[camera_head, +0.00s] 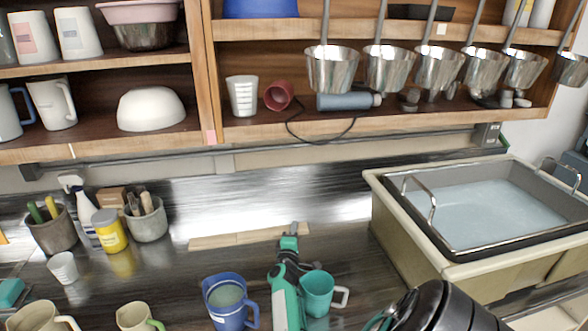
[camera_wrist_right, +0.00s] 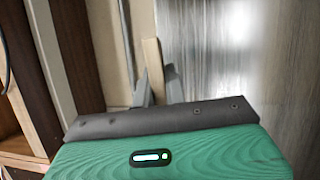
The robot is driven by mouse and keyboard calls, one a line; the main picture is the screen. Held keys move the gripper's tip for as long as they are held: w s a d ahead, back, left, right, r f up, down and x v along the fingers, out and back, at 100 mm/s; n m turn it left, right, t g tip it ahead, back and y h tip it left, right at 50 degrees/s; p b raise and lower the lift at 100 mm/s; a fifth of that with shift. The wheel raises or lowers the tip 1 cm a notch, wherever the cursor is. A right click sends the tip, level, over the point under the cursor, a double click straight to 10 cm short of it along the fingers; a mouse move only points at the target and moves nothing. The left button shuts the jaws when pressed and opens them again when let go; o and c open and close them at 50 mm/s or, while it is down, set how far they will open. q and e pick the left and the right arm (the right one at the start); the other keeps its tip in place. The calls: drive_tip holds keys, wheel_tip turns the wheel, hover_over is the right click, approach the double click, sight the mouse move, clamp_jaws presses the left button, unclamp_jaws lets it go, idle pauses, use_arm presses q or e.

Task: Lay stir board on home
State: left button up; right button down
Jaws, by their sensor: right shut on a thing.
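The stir board (camera_head: 232,239) is a long, thin, pale wooden strip at the back of the dark counter (camera_head: 200,275), in front of the shiny back panel. My right gripper (camera_head: 292,230) is shut on its right end. In the right wrist view the board (camera_wrist_right: 152,58) runs away from between the grey fingertips (camera_wrist_right: 157,88). I cannot tell whether the board touches the counter. No marked home spot can be made out. My left gripper is not in view.
A blue jug (camera_head: 228,305) and a teal mug (camera_head: 317,290) stand near my right forearm. A grey pot (camera_head: 147,220) and a yellow jar (camera_head: 108,231) stand left of the board. A basin (camera_head: 480,205) is at right. Ladles (camera_head: 332,70) hang above.

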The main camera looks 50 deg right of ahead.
drive_tip(key=c, duration=0.6)
unclamp_jaws()
idle(0.4)
drive_tip(key=shift+s+a+r+p, duration=0.15)
drive_tip(key=shift+a+r+p, duration=0.25)
drive_tip(key=shift+p, duration=0.35)
drive_tip(key=s+a+r+p, duration=0.2)
drive_tip(key=a+r+p, duration=0.1)
drive_tip(key=p, duration=0.3)
drive_tip(key=shift+s+a+r, duration=0.3)
drive_tip(key=shift+a, duration=0.45)
